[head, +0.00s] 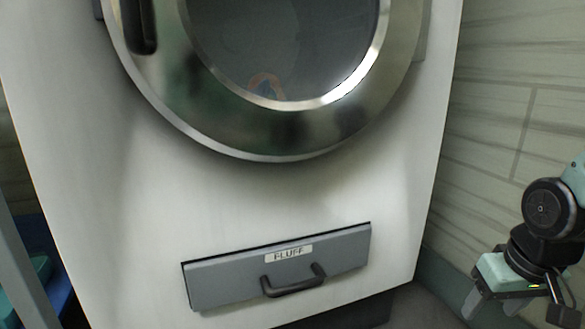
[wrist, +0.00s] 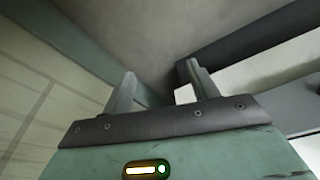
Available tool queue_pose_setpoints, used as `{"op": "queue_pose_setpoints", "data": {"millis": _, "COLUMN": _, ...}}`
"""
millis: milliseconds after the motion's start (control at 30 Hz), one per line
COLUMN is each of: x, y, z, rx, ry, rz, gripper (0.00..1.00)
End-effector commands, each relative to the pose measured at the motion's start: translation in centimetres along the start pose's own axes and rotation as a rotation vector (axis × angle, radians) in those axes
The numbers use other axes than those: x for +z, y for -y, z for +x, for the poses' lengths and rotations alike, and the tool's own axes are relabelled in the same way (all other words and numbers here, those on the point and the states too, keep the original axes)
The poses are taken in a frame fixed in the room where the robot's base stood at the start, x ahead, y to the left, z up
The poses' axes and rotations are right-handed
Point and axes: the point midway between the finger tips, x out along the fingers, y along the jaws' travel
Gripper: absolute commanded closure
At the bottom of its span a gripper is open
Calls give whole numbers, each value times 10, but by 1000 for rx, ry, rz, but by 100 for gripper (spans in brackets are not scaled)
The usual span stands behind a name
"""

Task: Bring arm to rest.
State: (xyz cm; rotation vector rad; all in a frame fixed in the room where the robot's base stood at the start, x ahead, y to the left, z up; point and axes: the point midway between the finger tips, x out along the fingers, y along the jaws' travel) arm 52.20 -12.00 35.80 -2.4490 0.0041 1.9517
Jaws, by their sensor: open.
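My arm and gripper (head: 492,308) show at the right edge of the head view, to the right of a white machine. The gripper hangs with its fingers pointing down, near the lower right corner. In the wrist view the two grey fingers of my gripper (wrist: 160,75) stand well apart with nothing between them. The floor lies beyond the fingertips. The upper part of my arm is cut off by the picture edge.
The white machine (head: 120,190) has a round metal-rimmed door (head: 250,140) and a closed grey drawer (head: 230,284) labelled FLUFF, with a dark handle (head: 293,283). A pale plank-patterned wall (head: 500,110) stands behind my arm. Blue and green items (head: 40,270) show at lower left.

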Motion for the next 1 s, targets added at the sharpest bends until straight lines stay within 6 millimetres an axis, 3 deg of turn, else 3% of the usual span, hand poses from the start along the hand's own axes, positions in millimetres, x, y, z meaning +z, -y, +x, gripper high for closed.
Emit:
{"op": "queue_pose_setpoints", "data": {"millis": 267, "x": -3, "y": 44, "z": -66, "rx": -33, "ry": 26, "rz": -130, "gripper": 41}}
{"op": "queue_pose_setpoints", "data": {"millis": 467, "x": 4, "y": 87, "z": -129, "rx": -66, "ry": 67, "rz": -257, "gripper": 41}}
{"op": "queue_pose_setpoints", "data": {"millis": 700, "x": 26, "y": 138, "z": -215, "rx": -100, "ry": 127, "rz": -440, "gripper": 41}}
{"op": "queue_pose_setpoints", "data": {"millis": 1000, "x": 65, "y": 184, "z": -324, "rx": -120, "ry": 200, "rz": -676, "gripper": 41}}
